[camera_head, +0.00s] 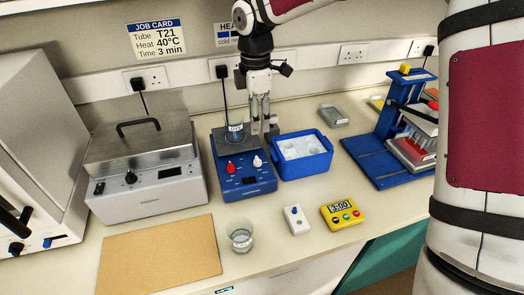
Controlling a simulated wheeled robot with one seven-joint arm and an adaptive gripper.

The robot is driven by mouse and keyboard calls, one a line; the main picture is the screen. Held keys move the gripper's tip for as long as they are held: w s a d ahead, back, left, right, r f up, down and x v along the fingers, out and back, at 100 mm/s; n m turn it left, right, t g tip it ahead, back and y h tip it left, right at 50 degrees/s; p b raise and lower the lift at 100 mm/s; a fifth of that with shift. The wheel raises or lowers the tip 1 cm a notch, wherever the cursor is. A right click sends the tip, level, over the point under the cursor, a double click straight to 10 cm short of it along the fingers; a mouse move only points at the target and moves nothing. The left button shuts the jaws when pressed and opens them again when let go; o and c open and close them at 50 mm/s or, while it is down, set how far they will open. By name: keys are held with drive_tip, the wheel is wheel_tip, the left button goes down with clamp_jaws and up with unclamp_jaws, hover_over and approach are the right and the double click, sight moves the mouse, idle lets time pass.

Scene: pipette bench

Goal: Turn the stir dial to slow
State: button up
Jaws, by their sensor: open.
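A blue stirrer hotplate (246,184) stands mid-bench with a dark top plate. Its sloped front carries a red knob (231,168) and a white knob (257,161). Their labels are too small to read, so I cannot tell which is the stir dial or where each points. A small labelled glass vessel (235,133) stands on the plate. My gripper (264,130) hangs from above, fingers down and open, just right of the vessel near the plate's back right. It appears empty and is apart from both knobs.
A blue ice box (302,167) stands close to the hotplate's right. A metal water bath (147,180) is on the left. In front are a glass beaker (240,236), a white device (296,219) and a yellow timer (342,213). A blue rack stand (377,163) is at right.

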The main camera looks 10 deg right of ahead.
sight(257, 158)
wheel_tip(257, 158, down, 14)
drive_tip(key=shift+r+p, duration=0.1)
drive_tip(key=shift+p, duration=0.85)
clamp_jaws()
